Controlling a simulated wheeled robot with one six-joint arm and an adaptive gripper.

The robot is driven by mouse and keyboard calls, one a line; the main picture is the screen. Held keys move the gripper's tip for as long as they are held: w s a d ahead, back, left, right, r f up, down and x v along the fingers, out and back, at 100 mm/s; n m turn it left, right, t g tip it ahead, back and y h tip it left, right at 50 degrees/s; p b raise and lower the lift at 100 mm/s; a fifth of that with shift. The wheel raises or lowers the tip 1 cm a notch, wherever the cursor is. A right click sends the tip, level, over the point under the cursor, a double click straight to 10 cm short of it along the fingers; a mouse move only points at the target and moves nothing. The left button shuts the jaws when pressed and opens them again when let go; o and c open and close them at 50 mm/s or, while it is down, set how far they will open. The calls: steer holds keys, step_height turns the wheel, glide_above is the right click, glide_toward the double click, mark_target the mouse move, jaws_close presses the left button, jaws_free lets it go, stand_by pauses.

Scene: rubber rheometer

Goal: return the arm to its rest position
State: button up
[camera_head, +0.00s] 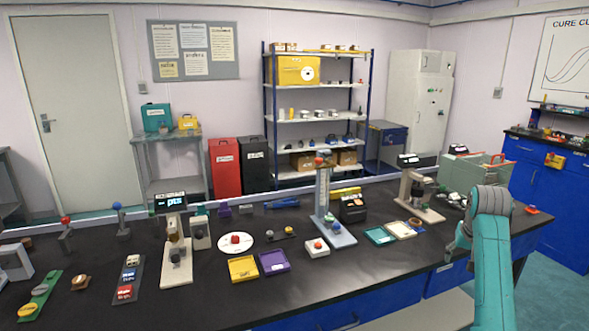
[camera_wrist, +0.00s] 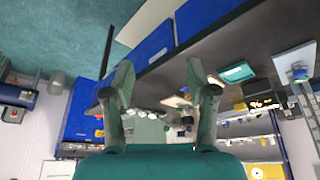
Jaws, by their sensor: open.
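My teal arm rises at the lower right of the head view, bent over at its top in front of the bench's right end. In the wrist view my gripper (camera_wrist: 158,82) has its two fingers spread wide apart with nothing between them. The wrist view looks upside down, with floor and blue cabinet fronts at the top. The fingers appear clear of the bench. In the head view the gripper is mostly hidden behind the arm or too small to make out.
The black bench (camera_head: 390,275) carries several instruments, including a tall column stand (camera_head: 325,200) and a beige instrument (camera_head: 412,190). A yellow tray (camera_head: 242,268) and a purple tray (camera_head: 274,262) lie mid-bench. The bench's front right is clear.

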steer(key=s+a+f+t, duration=0.1)
steer(key=s+a+f, duration=0.15)
steer(key=f, duration=0.55)
steer(key=s+a+f+n, duration=0.1)
steer(key=s+a+f, duration=0.15)
steer(key=f, duration=0.45)
steer(key=s+a+f+t, duration=0.1)
steer(key=s+a+f, duration=0.15)
steer(key=f, duration=0.55)
steer(key=s+a+f+n+t, duration=0.1)
steer(key=s+a+f+t, duration=0.1)
steer(key=s+a+f, duration=0.55)
steer(key=s+a+f+n+t, duration=0.1)
steer(key=s+a+f, duration=0.3)
steer(key=s, duration=0.6)
steer(key=s+a+r+t+y, duration=0.1)
steer(key=s+a+r+t, duration=0.15)
steer(key=s, duration=0.85)
steer(key=s+a+r+t, duration=0.1)
steer(key=s+a, duration=0.2)
steer(key=s, duration=0.8)
steer(key=s+a+r+n+t+y, duration=0.1)
steer(key=s+a+r+n+t, duration=0.1)
steer(key=s+r, duration=1.3)
steer(key=shift+r, duration=0.55)
